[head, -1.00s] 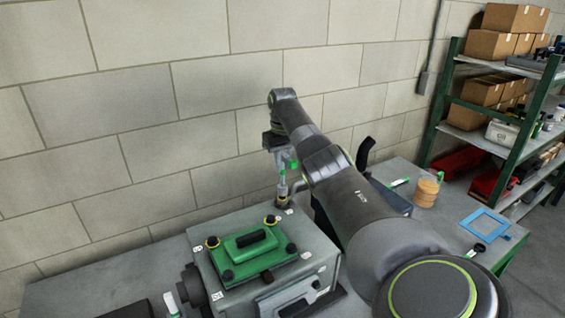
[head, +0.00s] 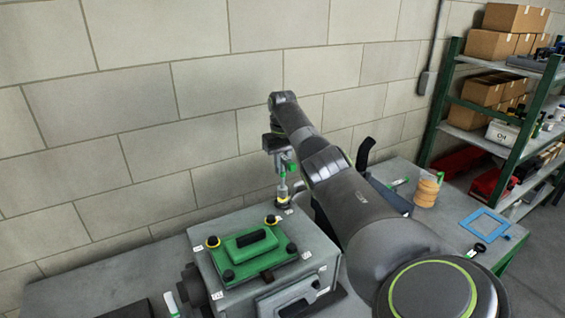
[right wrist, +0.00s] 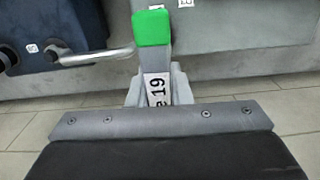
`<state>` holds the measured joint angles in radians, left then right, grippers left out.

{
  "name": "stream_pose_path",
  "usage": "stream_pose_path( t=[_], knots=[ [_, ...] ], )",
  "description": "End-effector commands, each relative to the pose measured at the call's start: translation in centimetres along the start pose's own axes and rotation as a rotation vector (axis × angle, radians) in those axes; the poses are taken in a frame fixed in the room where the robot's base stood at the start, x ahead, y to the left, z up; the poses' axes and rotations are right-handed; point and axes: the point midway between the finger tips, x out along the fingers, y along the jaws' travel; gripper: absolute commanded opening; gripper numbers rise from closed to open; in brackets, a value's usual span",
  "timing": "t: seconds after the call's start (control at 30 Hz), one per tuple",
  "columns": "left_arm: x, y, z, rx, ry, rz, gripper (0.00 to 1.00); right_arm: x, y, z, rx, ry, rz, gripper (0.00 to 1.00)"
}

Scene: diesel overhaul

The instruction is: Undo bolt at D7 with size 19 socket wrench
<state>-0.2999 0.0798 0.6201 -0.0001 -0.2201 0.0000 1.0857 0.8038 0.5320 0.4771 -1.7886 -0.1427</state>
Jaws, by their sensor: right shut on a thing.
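My right gripper (head: 279,150) is shut on the size 19 socket wrench (head: 282,185). It is above the back right corner of the grey engine block (head: 320,245). The wrench's socket end points down at a yellow-ringed bolt spot (head: 283,199); I cannot tell whether it is seated on a bolt. The label D7 is too small to read there. In the right wrist view the wrench (right wrist: 155,70) shows a green end and a white label with 19, partly covered. My left gripper is out of view.
A green cover (head: 250,253) with black knobs and two yellow-ringed bolts sits on the block. To the right on the bench are an orange stack in a clear container (head: 427,190) and a blue frame (head: 485,224). A shelf with boxes stands at the far right.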

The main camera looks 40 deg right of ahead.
Motion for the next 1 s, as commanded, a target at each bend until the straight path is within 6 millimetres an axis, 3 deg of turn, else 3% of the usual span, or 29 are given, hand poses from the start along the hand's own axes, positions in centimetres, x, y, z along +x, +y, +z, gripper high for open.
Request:
stream_pose_path(
  t=[0.27,1.0],
  knots=[
    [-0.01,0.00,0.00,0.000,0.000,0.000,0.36,0.54,-0.02,-0.04,-0.039,0.002,0.000,0.00],
    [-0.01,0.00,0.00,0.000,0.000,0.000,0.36,0.43,0.00,-0.01,-0.881,0.000,0.001,0.00]
  ],
)
